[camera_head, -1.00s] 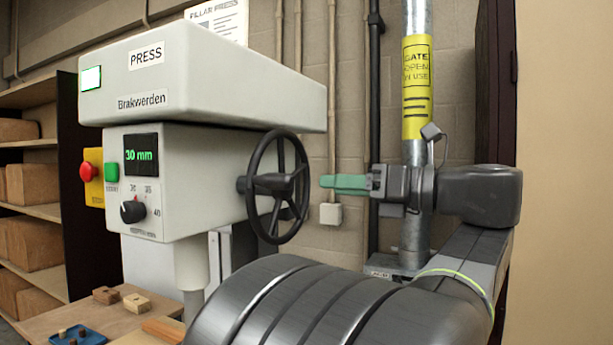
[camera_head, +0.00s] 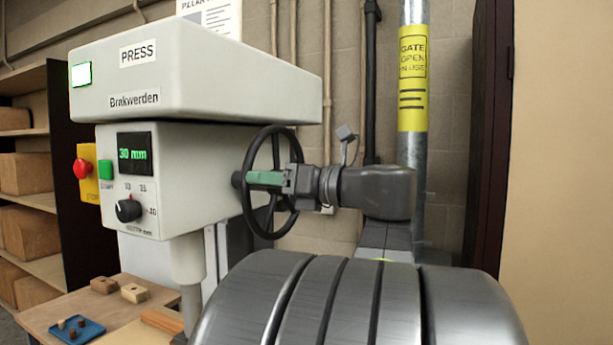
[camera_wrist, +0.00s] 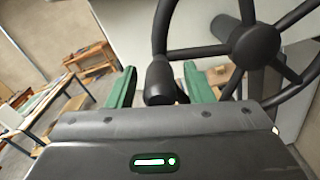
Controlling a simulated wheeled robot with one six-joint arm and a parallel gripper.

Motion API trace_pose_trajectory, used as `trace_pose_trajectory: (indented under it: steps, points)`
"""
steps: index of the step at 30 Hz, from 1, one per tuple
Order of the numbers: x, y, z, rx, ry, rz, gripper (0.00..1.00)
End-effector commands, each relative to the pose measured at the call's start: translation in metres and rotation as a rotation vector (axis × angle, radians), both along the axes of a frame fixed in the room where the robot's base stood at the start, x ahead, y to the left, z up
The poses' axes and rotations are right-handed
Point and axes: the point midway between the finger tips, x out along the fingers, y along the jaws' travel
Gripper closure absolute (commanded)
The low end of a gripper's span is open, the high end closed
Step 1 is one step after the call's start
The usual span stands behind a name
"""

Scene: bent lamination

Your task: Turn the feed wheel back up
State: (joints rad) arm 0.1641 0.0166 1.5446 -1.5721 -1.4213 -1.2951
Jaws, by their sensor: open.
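The black spoked feed wheel (camera_head: 269,183) is on the right side of the white press (camera_head: 208,70). My gripper (camera_head: 264,179) is at the wheel, its green fingers overlapping the rim and hub area in the head view. In the wrist view my gripper (camera_wrist: 160,88) is open, with a green finger on each side of the wheel's dark handle knob (camera_wrist: 160,82). The wheel's hub (camera_wrist: 254,45) shows to the right there. I cannot tell whether a finger touches the knob. The display (camera_head: 136,154) reads 30 mm.
A wooden table (camera_head: 62,312) below the press holds a blue tray (camera_head: 78,330) and small wooden blocks (camera_head: 134,293). Shelves with boxes stand at the left. A grey post (camera_head: 413,150) with a yellow sign is behind my arm.

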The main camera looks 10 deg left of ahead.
Motion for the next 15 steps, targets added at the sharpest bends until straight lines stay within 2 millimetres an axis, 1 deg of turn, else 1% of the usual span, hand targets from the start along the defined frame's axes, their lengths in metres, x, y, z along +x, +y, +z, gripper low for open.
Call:
trace_pose_trajectory:
  steps: [4,14,15]
  points:
    - [0.0024,0.0085,0.0001,0.001,0.001,0.001,0.53]
    - [0.0034,0.0103,-0.0005,0.0,0.001,-0.001,0.53]
    - [0.0033,0.0103,-0.0005,0.0,0.001,-0.001,0.59]
